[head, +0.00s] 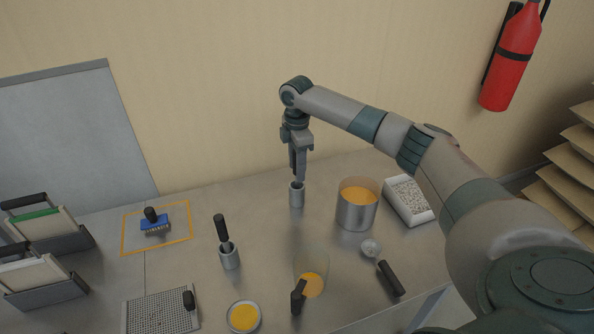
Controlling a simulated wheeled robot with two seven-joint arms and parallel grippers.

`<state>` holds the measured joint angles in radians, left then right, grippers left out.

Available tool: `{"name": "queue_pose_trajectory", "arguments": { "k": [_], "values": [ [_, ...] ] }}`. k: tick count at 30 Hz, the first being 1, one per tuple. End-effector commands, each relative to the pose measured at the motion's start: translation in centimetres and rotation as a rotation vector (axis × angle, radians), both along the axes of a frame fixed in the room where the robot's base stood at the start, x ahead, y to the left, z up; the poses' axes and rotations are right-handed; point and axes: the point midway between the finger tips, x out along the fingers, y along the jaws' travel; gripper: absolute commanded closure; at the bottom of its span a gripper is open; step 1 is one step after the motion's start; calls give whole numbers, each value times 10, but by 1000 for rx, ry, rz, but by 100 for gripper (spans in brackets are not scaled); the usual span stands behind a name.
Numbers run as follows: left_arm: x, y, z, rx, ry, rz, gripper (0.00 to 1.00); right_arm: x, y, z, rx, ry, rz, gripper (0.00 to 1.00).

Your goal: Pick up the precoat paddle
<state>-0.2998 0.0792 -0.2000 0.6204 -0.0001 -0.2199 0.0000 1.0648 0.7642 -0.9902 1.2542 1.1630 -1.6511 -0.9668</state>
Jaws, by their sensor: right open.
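No tool here shows clearly as the precoat paddle; I cannot tell which it is. A black-handled tool (222,228) stands upright in a small metal cup (230,258) left of centre. My right gripper (299,178) is open and points down at the back, just above or at the mouth of a second small metal cup (297,197). Its fingers hide whatever is in that cup. My left gripper is not in view.
A metal pot (356,212) of orange stuff and a white tray of pellets (408,203) stand right of the gripper. A black-handled scoop (388,277), an orange-filled dish (243,318), a perforated plate (150,313) and a blue brush (154,224) lie about. Framed racks (48,240) stand left.

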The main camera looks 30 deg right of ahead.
Motion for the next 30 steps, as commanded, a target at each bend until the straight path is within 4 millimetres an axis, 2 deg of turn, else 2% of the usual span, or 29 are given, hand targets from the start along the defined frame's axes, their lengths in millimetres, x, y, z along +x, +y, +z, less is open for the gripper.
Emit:
{"name": "queue_pose_trajectory", "arguments": {
  "k": [5, 17, 22, 23, 30],
  "values": [
    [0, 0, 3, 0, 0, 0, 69, -1, 0, -8, -1, 0, 1, 59],
    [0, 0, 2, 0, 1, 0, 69, 0, 0, -8, 0, 0, 1, 59],
    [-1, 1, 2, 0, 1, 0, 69, 0, 0, -8, 0, 0, 1, 97],
    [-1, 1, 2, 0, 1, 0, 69, 0, 0, -8, 0, 0, 1, 100],
    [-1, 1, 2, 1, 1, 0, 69, 0, 0, -8, 0, 0, 1, 100]
  ]
}}
